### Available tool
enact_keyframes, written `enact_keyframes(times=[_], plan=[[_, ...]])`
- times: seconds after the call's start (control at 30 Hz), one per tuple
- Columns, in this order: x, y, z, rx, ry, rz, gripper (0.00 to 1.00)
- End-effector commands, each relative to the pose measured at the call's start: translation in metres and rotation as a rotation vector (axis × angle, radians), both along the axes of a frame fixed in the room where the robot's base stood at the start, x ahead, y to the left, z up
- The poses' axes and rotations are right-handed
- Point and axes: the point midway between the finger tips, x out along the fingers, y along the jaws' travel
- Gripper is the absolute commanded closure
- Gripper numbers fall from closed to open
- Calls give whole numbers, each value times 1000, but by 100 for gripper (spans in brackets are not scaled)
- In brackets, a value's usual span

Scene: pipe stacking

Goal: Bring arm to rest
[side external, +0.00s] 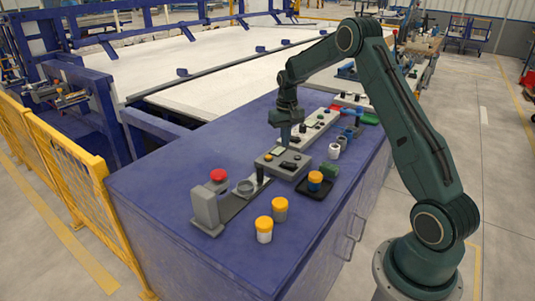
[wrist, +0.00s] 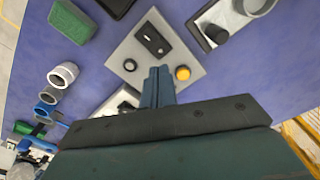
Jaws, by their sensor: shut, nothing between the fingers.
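My gripper (side external: 284,138) points down just above a grey control panel (side external: 283,163) on the blue bench (side external: 163,190). In the wrist view my gripper (wrist: 160,72) has its narrow fingers together, shut and empty. That view also shows the grey panel (wrist: 140,70), with a black switch, a dark knob and an orange button. Two orange-topped cylinders, one white-bodied (side external: 264,234) and one greyish (side external: 279,212), stand near the front of the bench. A third orange-topped cylinder with a blue body (side external: 315,183) stands on a black tray (side external: 323,192).
A green block (side external: 329,172) and a white cylinder (side external: 334,151) are right of the panel. More grey panels line the bench behind. A yellow fence (side external: 70,165) runs at the left. The bench's front left is clear.

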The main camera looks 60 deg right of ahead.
Motion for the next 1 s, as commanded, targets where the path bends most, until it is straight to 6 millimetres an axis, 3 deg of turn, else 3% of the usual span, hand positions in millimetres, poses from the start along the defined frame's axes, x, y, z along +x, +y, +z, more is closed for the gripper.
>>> enact_keyframes(times=[0.27,0.47,0.67,1.0], plan=[[0,1,2,-1,-2,2,100],[-2,14,21,-10,-18,21,100],[-9,42,61,-28,-54,62,100],[-42,101,131,-60,-128,149,100]])
